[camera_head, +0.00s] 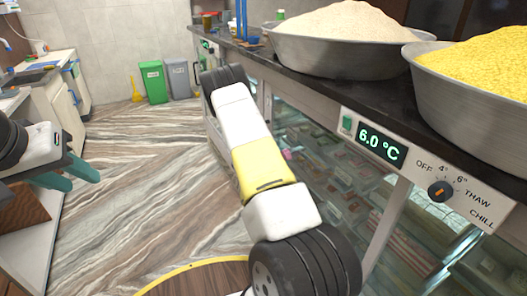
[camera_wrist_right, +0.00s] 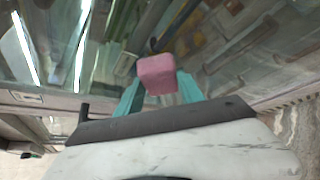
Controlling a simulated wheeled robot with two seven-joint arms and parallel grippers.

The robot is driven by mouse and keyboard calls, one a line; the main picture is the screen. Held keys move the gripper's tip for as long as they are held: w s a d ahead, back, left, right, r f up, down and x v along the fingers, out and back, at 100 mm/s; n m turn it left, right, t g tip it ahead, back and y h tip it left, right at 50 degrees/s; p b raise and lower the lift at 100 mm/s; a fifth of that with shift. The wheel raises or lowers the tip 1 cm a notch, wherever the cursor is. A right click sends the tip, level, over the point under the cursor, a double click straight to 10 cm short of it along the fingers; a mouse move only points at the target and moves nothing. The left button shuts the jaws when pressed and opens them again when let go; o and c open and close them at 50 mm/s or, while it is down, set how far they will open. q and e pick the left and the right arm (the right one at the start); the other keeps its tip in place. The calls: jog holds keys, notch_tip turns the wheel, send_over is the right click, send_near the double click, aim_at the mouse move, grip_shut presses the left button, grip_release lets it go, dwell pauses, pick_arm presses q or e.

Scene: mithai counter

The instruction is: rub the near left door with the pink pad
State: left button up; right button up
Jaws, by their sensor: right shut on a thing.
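The pink pad (camera_wrist_right: 157,76) is held between the teal fingers of my right gripper (camera_wrist_right: 160,92) in the right wrist view. Glass of the display counter (camera_wrist_right: 110,45) fills the picture behind the pad. I cannot tell whether the pad touches the glass, or which door it faces. In the head view the counter's glass front (camera_head: 345,185) runs along the right side, partly covered by my right arm. My right gripper's fingers are not clearly seen there. My left gripper (camera_head: 72,175) is at the left edge, with its teal fingers apart and nothing seen between them.
Two wide metal bowls, one of pale grains (camera_head: 335,58) and one of yellow grains (camera_head: 475,110), stand on the counter top. A panel reads 6.0 °C beside a dial (camera_head: 438,190). Green (camera_head: 154,82) and grey bins (camera_head: 178,80) stand at the back wall. The middle floor is clear.

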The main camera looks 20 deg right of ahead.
jog(key=shift+s+d+r, duration=0.1)
jog(key=shift+s+d, duration=0.1)
jog(key=shift+s, duration=2.25)
jog(key=shift+s+d, duration=0.15)
jog(key=shift+s, duration=2.25)
jog(key=shift+s+d+r, duration=0.1)
jog(key=shift+s+d, duration=0.1)
jog(key=shift+s, duration=2.25)
jog(key=a, duration=0.6)
jog(key=shift+s, duration=0.2)
jog(key=shift+a+f, duration=0.1)
jog(key=a, duration=0.2)
jog(key=shift+s+a, duration=0.1)
jog(key=shift+a, duration=0.3)
